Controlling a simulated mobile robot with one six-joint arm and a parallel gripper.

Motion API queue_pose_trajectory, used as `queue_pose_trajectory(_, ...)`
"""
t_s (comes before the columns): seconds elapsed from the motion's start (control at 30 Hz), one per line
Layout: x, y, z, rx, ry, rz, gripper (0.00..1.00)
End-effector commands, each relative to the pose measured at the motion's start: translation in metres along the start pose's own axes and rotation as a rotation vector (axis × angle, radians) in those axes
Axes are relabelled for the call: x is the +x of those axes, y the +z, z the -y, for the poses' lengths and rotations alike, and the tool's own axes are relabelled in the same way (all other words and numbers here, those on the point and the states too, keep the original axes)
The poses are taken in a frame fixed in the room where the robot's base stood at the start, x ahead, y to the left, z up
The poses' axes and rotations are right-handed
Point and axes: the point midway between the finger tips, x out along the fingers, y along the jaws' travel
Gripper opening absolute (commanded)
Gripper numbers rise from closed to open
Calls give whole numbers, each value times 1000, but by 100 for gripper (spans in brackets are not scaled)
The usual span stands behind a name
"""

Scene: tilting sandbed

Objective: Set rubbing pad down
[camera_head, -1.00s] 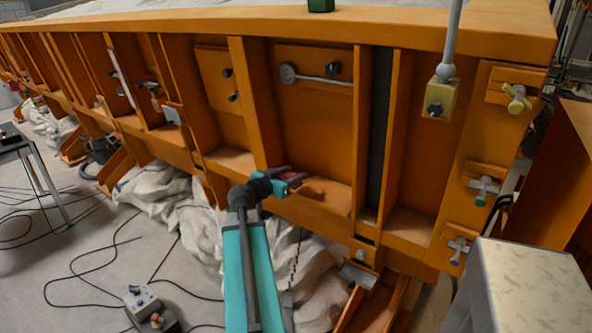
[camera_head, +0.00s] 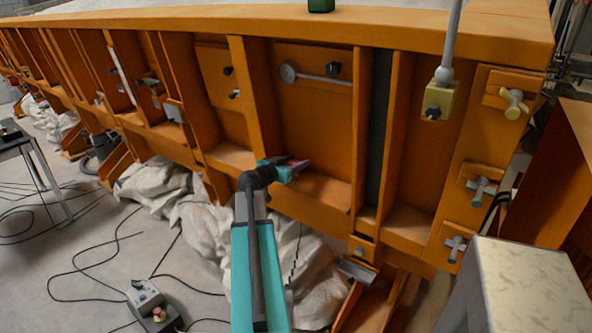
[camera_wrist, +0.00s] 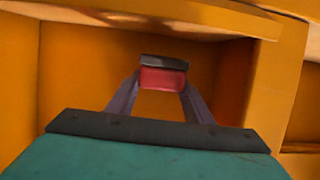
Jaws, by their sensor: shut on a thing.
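The rubbing pad shows in the wrist view as a small red block with a dark grey top layer (camera_wrist: 163,76). My gripper (camera_wrist: 160,85) is shut on it, with one finger on each side. In the head view my gripper (camera_head: 288,167) is at the mouth of an orange bay of the sandbed's side, above the bay's lower ledge (camera_head: 325,190). The pad (camera_head: 301,165) is small there and partly hidden by the gripper. I cannot tell whether it touches the ledge.
Orange upright ribs (camera_head: 257,105) flank the bay. A round-headed grey rod (camera_head: 315,77) is fixed to its back panel. A yellow block on a grey rod (camera_head: 439,99) hangs to the right. A pale box (camera_head: 520,290) stands at lower right. Cables and a control box (camera_head: 146,297) lie on the floor.

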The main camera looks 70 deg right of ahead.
Motion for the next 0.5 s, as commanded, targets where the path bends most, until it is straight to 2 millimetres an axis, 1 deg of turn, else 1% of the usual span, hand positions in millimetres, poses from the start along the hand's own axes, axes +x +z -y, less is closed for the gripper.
queue_pose_trajectory(0.27, 0, 2, 0, 0, 0, 0, 24)
queue_pose_trajectory(0.5, 3, 19, 0, -1, 0, 2, 24)
